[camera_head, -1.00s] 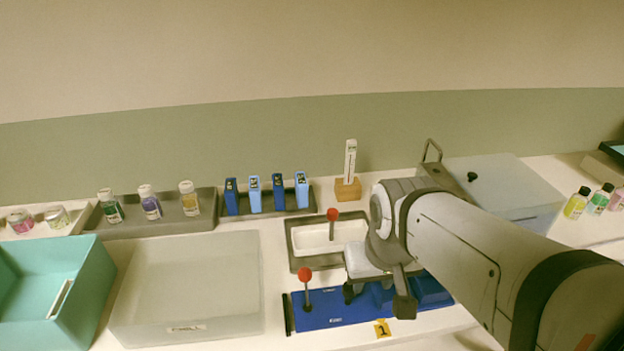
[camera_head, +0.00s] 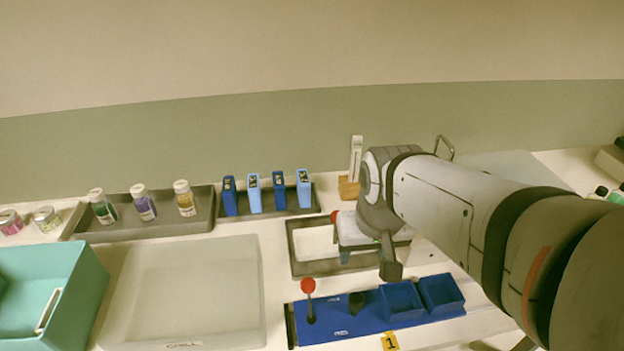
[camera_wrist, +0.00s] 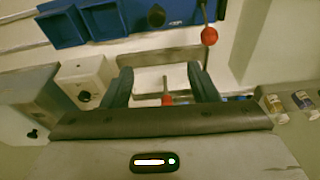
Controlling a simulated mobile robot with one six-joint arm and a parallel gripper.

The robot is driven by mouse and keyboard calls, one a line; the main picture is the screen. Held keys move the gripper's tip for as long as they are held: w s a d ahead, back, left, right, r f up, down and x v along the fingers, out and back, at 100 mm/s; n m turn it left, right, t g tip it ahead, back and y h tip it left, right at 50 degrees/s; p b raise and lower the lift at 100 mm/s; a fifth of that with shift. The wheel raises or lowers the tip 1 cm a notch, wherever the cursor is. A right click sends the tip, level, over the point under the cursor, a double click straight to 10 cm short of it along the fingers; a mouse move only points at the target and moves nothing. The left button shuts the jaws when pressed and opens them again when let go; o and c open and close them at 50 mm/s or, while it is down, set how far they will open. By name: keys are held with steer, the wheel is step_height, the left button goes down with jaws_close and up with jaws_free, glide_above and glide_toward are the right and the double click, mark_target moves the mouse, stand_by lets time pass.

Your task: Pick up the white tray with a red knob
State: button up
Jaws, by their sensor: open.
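The white tray (camera_head: 311,243) sits in a grey frame behind the blue base, in the middle of the head view. My gripper covers its right part. Its red knob (camera_head: 335,216) shows just left of my gripper (camera_head: 366,262). In the wrist view the white tray (camera_wrist: 150,79) lies between and beyond the two dark fingers of my gripper (camera_wrist: 162,82). The red knob (camera_wrist: 167,100) stands between the fingers, nearer the right one, with space on both sides. My gripper is open and holds nothing. Whether a finger touches the tray cannot be told.
A blue base (camera_head: 335,325) with a second red-knobbed stick (camera_head: 308,286) lies in front. Blue cartridges (camera_head: 254,195) and a wooden stand (camera_head: 349,188) are behind. A translucent bin (camera_head: 190,290) and a teal bin (camera_head: 75,300) stand left. A pale box (camera_head: 500,160) is behind my arm.

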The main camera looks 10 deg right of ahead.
steer(key=w+f+m+g+p, duration=0.1)
steer(key=w+f+m, duration=0.1)
steer(key=w, duration=0.5)
steer(key=w+f+m, duration=0.3)
steer(key=w, duration=0.4)
steer(key=w+f+m+g+p, duration=0.1)
steer(key=w+f+m, duration=0.1)
steer(key=w, duration=0.5)
steer(key=shift+w+f+m+g+p, duration=0.3)
steer(key=shift+m, duration=0.3)
steer(key=shift+w+f, duration=0.25)
steer(key=shift+f, duration=0.45)
steer(key=f, duration=0.2)
steer(key=f+p, duration=0.1)
steer(key=f, duration=0.4)
steer(key=shift+d, duration=0.3)
jaws_close()
